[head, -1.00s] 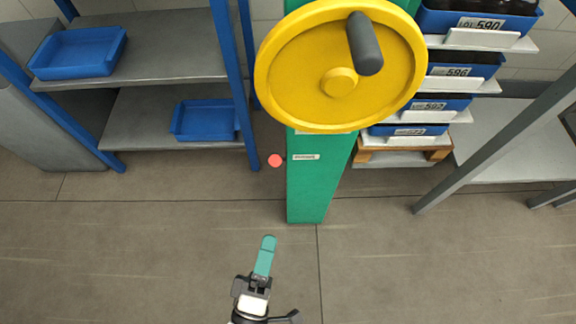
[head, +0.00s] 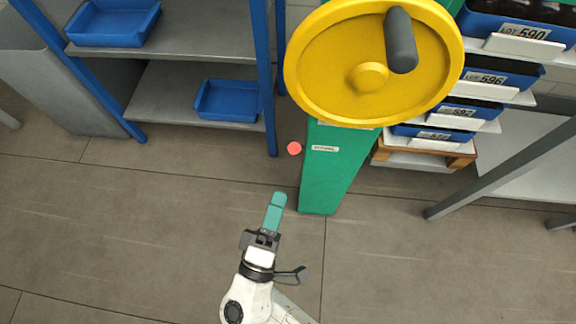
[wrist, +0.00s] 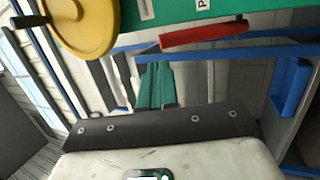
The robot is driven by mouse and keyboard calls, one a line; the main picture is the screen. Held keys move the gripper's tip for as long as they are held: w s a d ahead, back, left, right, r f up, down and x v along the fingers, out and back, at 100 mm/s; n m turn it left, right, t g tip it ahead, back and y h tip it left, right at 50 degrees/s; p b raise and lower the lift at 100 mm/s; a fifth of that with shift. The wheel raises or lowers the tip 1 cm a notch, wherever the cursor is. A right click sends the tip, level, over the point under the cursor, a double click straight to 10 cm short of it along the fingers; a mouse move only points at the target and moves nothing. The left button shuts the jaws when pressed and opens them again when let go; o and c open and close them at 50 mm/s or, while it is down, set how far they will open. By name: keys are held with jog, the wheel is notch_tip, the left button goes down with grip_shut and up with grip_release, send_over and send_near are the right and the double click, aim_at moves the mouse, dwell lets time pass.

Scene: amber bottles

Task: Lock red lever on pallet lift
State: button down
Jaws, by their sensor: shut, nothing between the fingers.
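The red lever shows end-on in the head view as a small red disc (head: 294,148) at the left side of the green column (head: 330,182). In the wrist view it is a red bar (wrist: 204,35) sticking out to the right from the green body, roughly level and tilted slightly. My gripper (head: 277,197) has teal fingers, which are together and empty. In the head view it is below and slightly left of the lever, apart from it. In the wrist view the fingers (wrist: 156,82) lie below the lever's left end, with no contact that I can make out.
A large yellow handwheel (head: 330,85) with a grey knob tops the column. A shelf with blue trays (head: 228,100) stands on the left. Blue crates of bottles (head: 470,108) are stacked on a pallet (head: 440,150) at right. The floor before the column is clear.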

jog(key=x, duration=0.7)
jog(key=shift+w+r, duration=0.15)
jog(key=shift+w, duration=0.05)
jog(key=w+r+g+p, duration=0.1)
jog(key=w+p, duration=0.1)
jog(key=p, duration=0.2)
jog(key=w+r+g+y+p, duration=0.1)
jog(key=w+r+g+p, duration=0.1)
jog(key=p, duration=0.2)
jog(key=w+r+n+g+p, duration=0.1)
jog(key=w+r+g+p, duration=0.1)
jog(key=p, duration=0.2)
jog(key=shift+w+d+r, duration=0.1)
jog(key=shift+w+d, duration=0.05)
jog(key=shift+w, duration=0.05)
jog(key=w+g+y+p, duration=0.1)
jog(key=w+g+p, duration=0.2)
jog(key=w+p, duration=0.2)
jog(key=shift+w+d+f+n+g, duration=0.15)
jog(key=shift+w+f+n+g, duration=0.15)
jog(key=shift+w, duration=0.75)
jog(key=shift+w+r, duration=0.1)
jog(key=shift+r, duration=0.05)
